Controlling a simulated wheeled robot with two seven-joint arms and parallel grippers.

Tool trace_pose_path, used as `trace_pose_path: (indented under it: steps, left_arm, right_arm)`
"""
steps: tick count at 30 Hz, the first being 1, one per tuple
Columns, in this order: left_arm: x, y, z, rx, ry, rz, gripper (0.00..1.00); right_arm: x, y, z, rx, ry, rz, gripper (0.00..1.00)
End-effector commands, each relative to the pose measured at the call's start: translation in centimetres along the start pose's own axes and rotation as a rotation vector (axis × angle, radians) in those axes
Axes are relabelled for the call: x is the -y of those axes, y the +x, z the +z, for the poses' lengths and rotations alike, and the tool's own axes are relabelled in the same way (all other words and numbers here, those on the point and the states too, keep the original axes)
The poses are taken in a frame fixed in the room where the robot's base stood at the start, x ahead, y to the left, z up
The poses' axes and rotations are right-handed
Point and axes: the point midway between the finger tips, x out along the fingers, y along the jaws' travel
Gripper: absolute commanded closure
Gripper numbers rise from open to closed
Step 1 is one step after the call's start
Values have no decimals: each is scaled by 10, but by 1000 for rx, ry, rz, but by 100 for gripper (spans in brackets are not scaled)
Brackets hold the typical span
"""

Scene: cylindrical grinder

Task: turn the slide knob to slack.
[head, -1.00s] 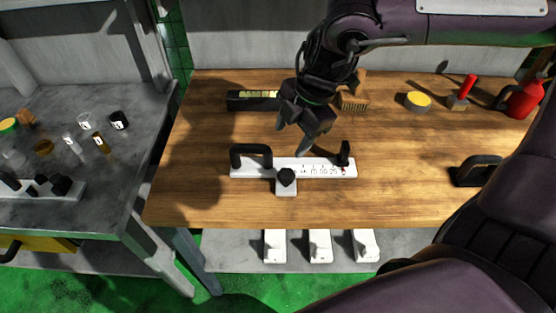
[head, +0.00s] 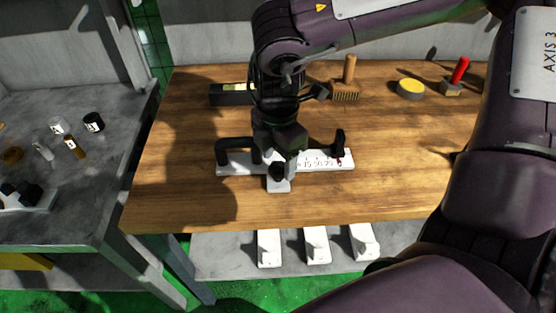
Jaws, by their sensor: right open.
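The slide knob (head: 277,171) is a black knob on a white carriage (head: 278,186) at the front of a white scale bar (head: 320,163) with printed numbers. The bar lies on the wooden bench, with a black handle at its left and a black upright piece (head: 340,143) at its right. My right gripper (head: 275,158) points down at the knob, just above or around it. It is open; its fingers partly hide the bar and the knob's upper side. I cannot tell whether they touch the knob. My left gripper is out of view.
On the wooden bench (head: 420,180) stand a brush (head: 346,85), a yellow-topped tin (head: 410,88) and a red-handled tool (head: 457,75) at the back. A black box (head: 230,94) is at the back left. White blocks (head: 316,245) sit on the lower shelf. The bench's front right is clear.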

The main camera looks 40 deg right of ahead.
Motion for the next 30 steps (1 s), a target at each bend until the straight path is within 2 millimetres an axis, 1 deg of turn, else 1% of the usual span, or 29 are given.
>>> trace_pose_path:
  steps: [1,4,12,13,23,30]
  left_arm:
    - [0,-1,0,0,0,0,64]
    - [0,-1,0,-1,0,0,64]
    - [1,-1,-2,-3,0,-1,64]
    - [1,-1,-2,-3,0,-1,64]
    - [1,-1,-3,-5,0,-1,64]
    - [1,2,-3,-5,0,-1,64]
  right_arm:
    - [0,6,0,0,1,-3,43]
    - [0,12,0,0,1,0,43]
    - [0,14,0,-1,1,2,43]
    - [0,14,0,-1,1,2,44]
    - [0,14,0,-1,1,2,87]
    - [0,14,0,0,-18,3,87]
